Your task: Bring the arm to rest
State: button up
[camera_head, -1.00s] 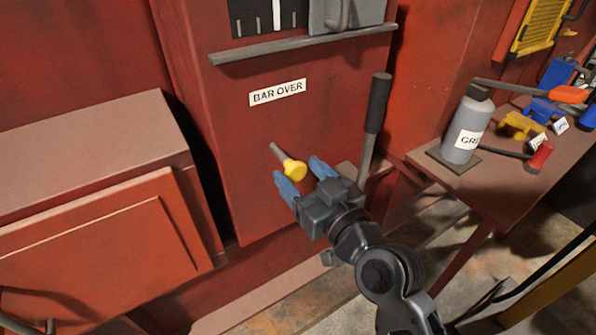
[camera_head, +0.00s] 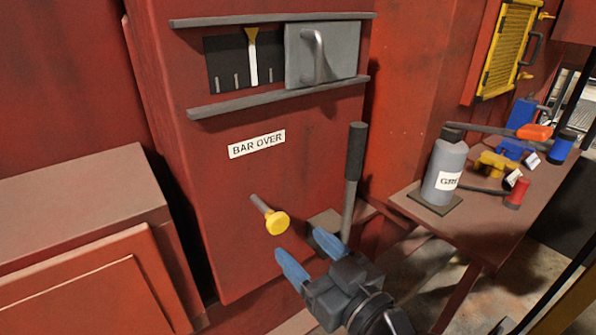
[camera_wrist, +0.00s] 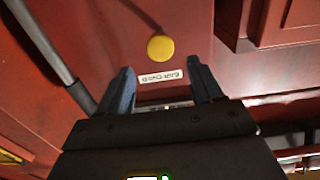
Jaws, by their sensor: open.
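My gripper (camera_head: 308,258) has black jaws with blue fingertips. It is open and empty, in front of the red cabinet (camera_head: 225,190). A yellow knob (camera_head: 277,222) on a grey stem sticks out of the cabinet, just up and left of the fingertips and apart from them in the head view. In the wrist view the knob (camera_wrist: 160,48) shows beyond the gap between the fingers (camera_wrist: 160,92). A white "BAR OVER" label (camera_head: 257,144) is on the cabinet above the knob.
The cabinet's upper window has a grey sliding cover (camera_head: 321,55). A red bench (camera_head: 490,215) at right bears a grey bottle (camera_head: 445,170) and several tools. A red box (camera_head: 75,205) juts out at left.

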jog(key=s+d+f+m+h, duration=0.3)
jog(key=s+d+f+h, duration=0.15)
jog(key=s+d, duration=0.35)
jog(key=s+d+f+m+h, duration=0.25)
jog(key=s+d+f, duration=0.3)
jog(key=s, duration=0.45)
jog(key=s+d+r+h, duration=0.1)
jog(key=s+d+r, duration=0.1)
jog(key=s, duration=0.7)
jog(key=s+d+r+m+h, duration=0.1)
jog(key=s+d+r+h, duration=0.1)
jog(key=s, duration=0.7)
notch_tip(320, 180, up, 2)
jog(key=shift+s+d+r, duration=0.15)
jog(key=shift+s+d, duration=0.05)
jog(key=shift+d, duration=0.4)
